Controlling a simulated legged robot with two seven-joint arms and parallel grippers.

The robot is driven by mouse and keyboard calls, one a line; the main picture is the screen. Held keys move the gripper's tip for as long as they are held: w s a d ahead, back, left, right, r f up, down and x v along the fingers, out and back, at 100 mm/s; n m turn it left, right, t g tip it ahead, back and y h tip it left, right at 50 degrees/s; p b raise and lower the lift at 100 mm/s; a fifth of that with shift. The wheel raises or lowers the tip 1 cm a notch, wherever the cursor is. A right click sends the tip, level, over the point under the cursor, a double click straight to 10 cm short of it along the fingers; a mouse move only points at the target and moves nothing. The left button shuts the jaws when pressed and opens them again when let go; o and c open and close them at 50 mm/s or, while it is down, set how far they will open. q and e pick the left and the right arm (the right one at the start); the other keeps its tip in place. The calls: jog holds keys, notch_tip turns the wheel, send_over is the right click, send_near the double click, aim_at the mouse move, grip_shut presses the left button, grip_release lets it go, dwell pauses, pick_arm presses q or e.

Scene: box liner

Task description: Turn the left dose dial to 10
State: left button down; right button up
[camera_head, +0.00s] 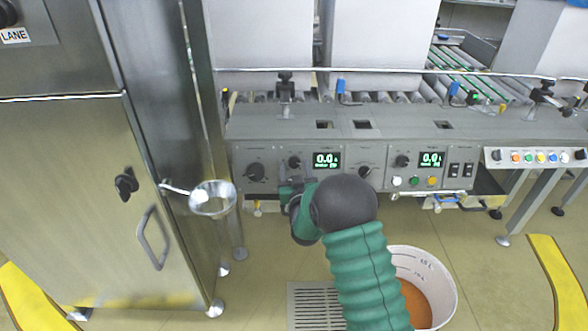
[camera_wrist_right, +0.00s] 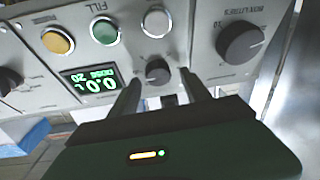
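The left dose dial is the small dark knob (camera_head: 294,161) beside the left display (camera_head: 326,160) on the grey panel. It also shows upside down in the right wrist view (camera_wrist_right: 158,72), its pointer too small to read. The left display (camera_wrist_right: 92,85) reads 0.0 with "dose 20" below. My right gripper (camera_wrist_right: 161,78) is open, one finger on each side of the small dial in that view, with gaps visible and no grip on it. In the head view my right gripper (camera_head: 291,186) is just below the dial, partly hidden by my green arm. My left gripper is out of view.
A larger dial (camera_head: 255,171) is left of the dose dial. White (camera_wrist_right: 156,23), green (camera_wrist_right: 104,30) and yellow (camera_wrist_right: 58,41) buttons lie close to the fingers. A steel cabinet (camera_head: 80,190) with a protruding funnel (camera_head: 213,198) stands left. A white bucket (camera_head: 447,290) is below.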

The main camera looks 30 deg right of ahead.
grip_shut()
dwell(0.3)
